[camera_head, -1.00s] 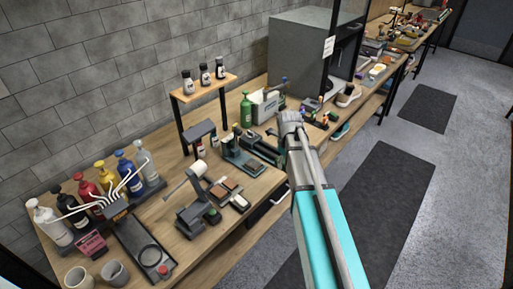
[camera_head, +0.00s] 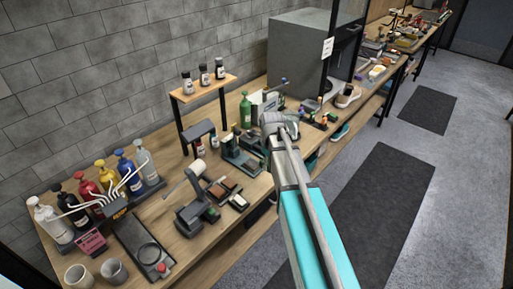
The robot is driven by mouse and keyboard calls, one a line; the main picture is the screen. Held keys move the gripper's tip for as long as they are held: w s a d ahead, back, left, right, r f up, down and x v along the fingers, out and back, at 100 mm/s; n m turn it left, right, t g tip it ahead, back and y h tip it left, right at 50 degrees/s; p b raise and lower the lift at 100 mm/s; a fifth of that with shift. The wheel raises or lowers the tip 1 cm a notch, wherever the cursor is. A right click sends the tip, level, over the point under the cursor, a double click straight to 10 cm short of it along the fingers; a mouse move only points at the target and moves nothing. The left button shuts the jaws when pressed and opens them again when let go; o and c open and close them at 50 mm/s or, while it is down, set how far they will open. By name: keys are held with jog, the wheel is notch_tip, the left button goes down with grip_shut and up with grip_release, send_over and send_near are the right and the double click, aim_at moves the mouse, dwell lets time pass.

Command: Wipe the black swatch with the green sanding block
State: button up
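My arm reaches in from the bottom right, and its wrist is over the workbench near the green bottle. My gripper (camera_head: 252,148) is a small dark shape left of the wrist, above the green bench fixture; its fingers are too small to tell open from shut. I cannot tell which of these is the green sanding block or the black swatch.
Pump bottles (camera_head: 122,172) stand at the left of the bench (camera_head: 180,243), with two cups (camera_head: 113,271) in front. A small wooden shelf (camera_head: 203,88) holds 3 jars. A grey cabinet (camera_head: 300,55) stands behind the wrist. The floor at right is clear, with dark mats (camera_head: 378,210).

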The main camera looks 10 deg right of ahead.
jog(key=w+a+f+n+b, duration=0.2)
jog(key=w+a+n, duration=0.1)
jog(key=w+n, duration=0.6)
jog(key=shift+w, duration=1.65)
jog(key=shift+f, duration=0.2)
